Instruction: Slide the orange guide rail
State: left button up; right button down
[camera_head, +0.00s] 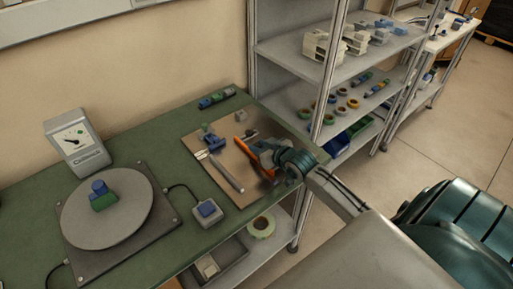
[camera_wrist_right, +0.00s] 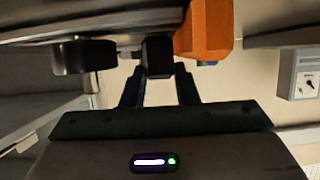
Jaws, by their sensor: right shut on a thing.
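The orange guide rail (camera_head: 266,168) lies on a brown board (camera_head: 228,180) on the green bench, partly hidden by my right gripper. Its orange body shows close up in the right wrist view (camera_wrist_right: 205,30). My right gripper (camera_head: 258,150) is low over the board's right part. In the right wrist view its fingers (camera_wrist_right: 159,65) are shut on a dark block (camera_wrist_right: 158,55) right beside the orange body. I cannot tell how the block joins the rail. My left gripper is not in view.
A grey rod (camera_head: 227,173) and a blue clamp-like part (camera_head: 214,142) share the board. To the left are a blue-topped switch box (camera_head: 207,211), a round turntable (camera_head: 107,215) and a meter (camera_head: 77,143). A metal shelf (camera_head: 322,75) stands behind my right arm.

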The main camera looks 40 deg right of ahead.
jog(key=shift+w+d, duration=0.15)
jog(key=shift+d, duration=0.65)
jog(key=shift+a+r, duration=0.1)
jog(key=shift+r, duration=0.05)
jog(key=c, duration=1.5)
grip_release()
jog(key=o, duration=0.4)
jog(key=shift+d, duration=0.25)
jog(key=shift+a, duration=0.1)
jog(key=shift+s, duration=0.45)
jog(key=p+v, duration=0.1)
jog(key=v, duration=0.9)
